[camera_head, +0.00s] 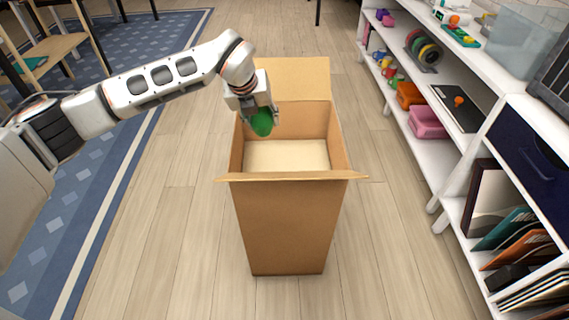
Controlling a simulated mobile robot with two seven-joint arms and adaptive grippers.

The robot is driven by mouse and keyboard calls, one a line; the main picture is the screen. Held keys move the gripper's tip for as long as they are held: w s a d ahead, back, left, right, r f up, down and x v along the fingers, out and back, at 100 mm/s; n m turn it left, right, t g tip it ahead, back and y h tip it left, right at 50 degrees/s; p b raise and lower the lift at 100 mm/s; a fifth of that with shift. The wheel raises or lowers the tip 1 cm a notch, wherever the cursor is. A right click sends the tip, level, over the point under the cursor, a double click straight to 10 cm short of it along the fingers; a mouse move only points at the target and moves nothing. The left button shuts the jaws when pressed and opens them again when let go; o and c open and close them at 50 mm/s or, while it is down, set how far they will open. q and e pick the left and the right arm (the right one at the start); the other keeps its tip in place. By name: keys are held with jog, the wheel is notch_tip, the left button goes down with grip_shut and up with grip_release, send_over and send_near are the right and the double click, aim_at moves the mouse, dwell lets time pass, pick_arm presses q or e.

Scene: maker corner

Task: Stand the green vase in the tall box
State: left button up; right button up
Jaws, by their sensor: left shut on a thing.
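The tall box (288,225) is brown cardboard and stands upright on the floor with its top open and its flaps folded out. Its pale inside bottom shows, and I see nothing lying on it. My left gripper (262,114) is over the back left part of the box opening. It is shut on the green vase (262,124), which hangs below the fingers at about the height of the box's rim. Only a rounded green part of the vase shows; the rest is hidden by the gripper. My right gripper is not in view.
A white shelf unit (440,170) with toys, bins and folders stands along the right. A blue patterned rug (60,225) lies at the left, with wooden furniture (55,45) at the back left. The wooden floor (180,230) around the box is clear.

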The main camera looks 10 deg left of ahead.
pick_arm(q)
jog(key=f+b, duration=0.1)
jog(key=f, duration=0.6)
jog(key=f+b, duration=0.2)
jog(key=f, duration=0.4)
jog(key=shift+s+f+b, duration=0.2)
jog(key=shift+f+b, duration=0.1)
jog(key=shift+f, duration=0.15)
notch_tip(320, 180, down, 5)
jog(key=shift+s+f+b, duration=0.1)
jog(key=shift+s+b, duration=0.05)
jog(key=shift+b, duration=0.7)
jog(key=shift+f, duration=0.25)
jog(key=shift+c, duration=0.6)
jog(key=shift+r, duration=0.15)
jog(key=o, duration=1)
jog(key=shift+o, duration=1.1)
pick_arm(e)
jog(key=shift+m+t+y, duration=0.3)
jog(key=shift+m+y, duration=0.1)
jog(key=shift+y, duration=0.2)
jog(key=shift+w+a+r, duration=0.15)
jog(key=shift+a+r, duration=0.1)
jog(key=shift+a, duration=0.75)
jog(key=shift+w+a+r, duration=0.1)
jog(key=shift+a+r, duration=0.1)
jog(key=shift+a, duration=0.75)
